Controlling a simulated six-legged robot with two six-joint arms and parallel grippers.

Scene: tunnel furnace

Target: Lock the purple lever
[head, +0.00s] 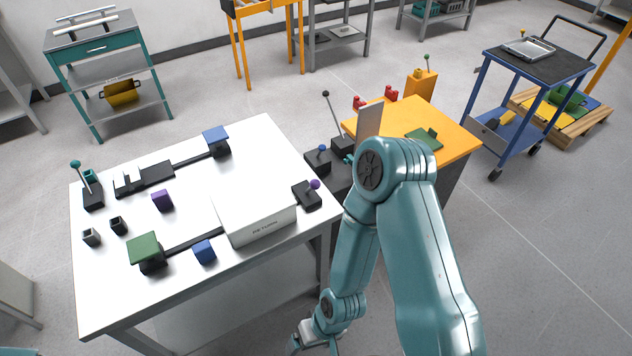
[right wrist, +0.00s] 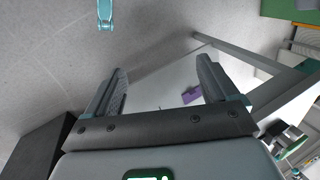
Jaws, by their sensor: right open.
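The purple lever (head: 315,184) has a round purple knob on a short stem. In the right wrist view my right gripper (right wrist: 160,78) is open and empty. My left gripper is out of view.
An orange-topped table (head: 455,139) is to the right. Table legs stand near my right gripper.

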